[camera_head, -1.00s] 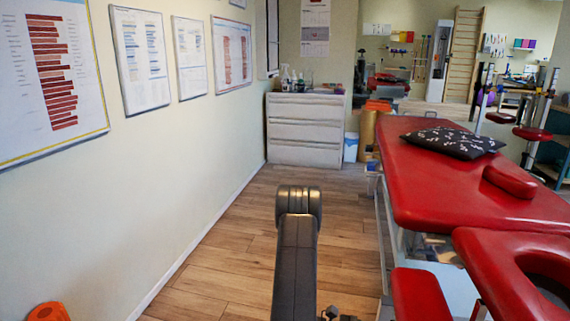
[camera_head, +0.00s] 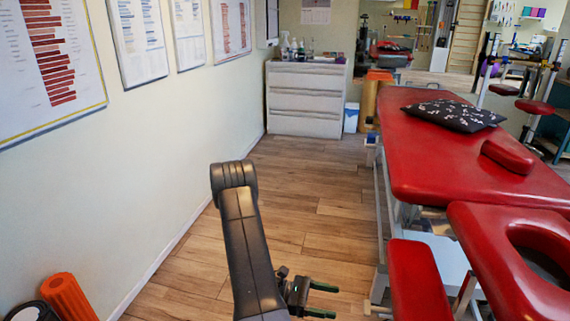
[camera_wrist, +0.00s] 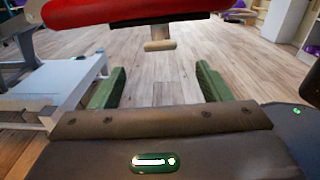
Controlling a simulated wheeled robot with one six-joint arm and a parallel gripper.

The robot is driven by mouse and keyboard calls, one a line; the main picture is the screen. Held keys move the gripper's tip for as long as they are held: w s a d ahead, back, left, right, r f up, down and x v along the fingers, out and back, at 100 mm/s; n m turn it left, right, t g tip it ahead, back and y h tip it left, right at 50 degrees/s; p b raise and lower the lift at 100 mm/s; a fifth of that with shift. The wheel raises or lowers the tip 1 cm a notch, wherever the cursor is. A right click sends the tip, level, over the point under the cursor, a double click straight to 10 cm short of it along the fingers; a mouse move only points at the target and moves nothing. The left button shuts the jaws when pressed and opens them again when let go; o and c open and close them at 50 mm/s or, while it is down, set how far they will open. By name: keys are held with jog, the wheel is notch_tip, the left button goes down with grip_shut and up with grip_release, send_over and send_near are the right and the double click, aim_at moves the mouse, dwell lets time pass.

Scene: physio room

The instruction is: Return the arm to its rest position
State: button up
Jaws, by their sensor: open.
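My gripper (camera_head: 322,300) shows at the lower middle of the head view, beside my dark arm link, with its green-edged fingers pointing right. In the wrist view my gripper (camera_wrist: 156,88) has its two green fingers wide apart, with nothing between them but the wood floor behind. It is open and empty. My arm is folded, with its elbow raised in front of the body over the floor. The gripper is apart from the red treatment table (camera_head: 420,165), which stands to the right.
A red padded armrest (camera_head: 420,285) is close to the right of my gripper. The wall with posters is on the left, with an orange roller (camera_head: 68,297) at its foot. A white drawer cabinet (camera_head: 305,98) stands at the back. The floor (camera_head: 290,195) between is clear.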

aim_at(373, 308)
jog(key=b+x, duration=0.3)
jog(key=x, duration=1)
jog(key=shift+w+a+r+n+p, duration=0.1)
jog(key=shift+r+n+p, duration=0.1)
jog(key=shift+n+p, duration=0.6)
jog(key=shift+n, duration=0.1)
jog(key=n+p, duration=0.2)
jog(key=n, duration=0.2)
jog(key=p+v, duration=0.1)
jog(key=v, duration=0.6)
jog(key=shift+a+f, duration=0.15)
jog(key=shift+f, duration=0.05)
jog(key=shift+r, duration=0.1)
